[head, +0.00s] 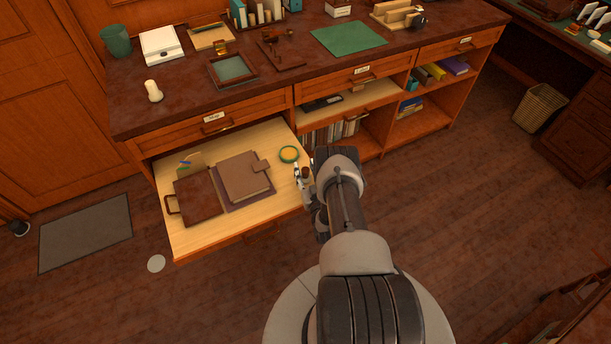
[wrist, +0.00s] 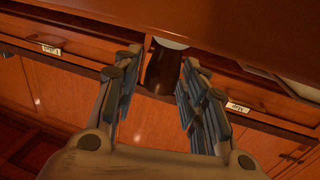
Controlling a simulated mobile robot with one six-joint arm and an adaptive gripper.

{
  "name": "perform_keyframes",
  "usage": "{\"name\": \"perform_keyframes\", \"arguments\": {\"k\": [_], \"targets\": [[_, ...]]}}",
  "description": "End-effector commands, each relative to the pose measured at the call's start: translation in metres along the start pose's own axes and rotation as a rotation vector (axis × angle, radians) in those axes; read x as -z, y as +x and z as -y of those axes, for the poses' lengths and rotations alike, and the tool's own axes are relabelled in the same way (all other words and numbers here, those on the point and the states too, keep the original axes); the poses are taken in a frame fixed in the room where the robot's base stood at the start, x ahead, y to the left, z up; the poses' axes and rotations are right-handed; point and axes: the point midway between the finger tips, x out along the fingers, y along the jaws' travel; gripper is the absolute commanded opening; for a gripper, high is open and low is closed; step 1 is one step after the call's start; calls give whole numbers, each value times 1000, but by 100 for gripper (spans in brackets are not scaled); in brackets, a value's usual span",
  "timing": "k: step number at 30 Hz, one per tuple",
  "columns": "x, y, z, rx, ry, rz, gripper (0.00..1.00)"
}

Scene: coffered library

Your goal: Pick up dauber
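A dark brown cylinder with a pale end, which looks like the dauber (wrist: 161,72), shows between my fingertips in the wrist view. In the head view a small brown knob (head: 305,172) shows at the fingers, by the right edge of the open drawer. My gripper (wrist: 163,68) has its two fingers apart, one on each side of the dauber. A narrow gap seems to show on the left finger's side; contact on the right side is unclear. My gripper (head: 303,180) also shows in the head view, partly hidden by my wrist.
The desk top (head: 305,78) above carries several items, including a green mat (head: 348,38).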

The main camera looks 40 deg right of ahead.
Motion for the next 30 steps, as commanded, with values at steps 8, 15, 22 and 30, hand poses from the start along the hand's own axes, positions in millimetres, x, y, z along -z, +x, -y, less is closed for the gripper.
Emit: {"name": "perform_keyframes", "arguments": {"k": [8, 15, 22, 30], "targets": [[0, 0, 0, 0, 0, 0, 18], [0, 0, 0, 0, 0, 0, 4], [2, 0, 0, 0, 0, 0, 4], [32, 0, 0, 0, -1, -2, 4]]}}
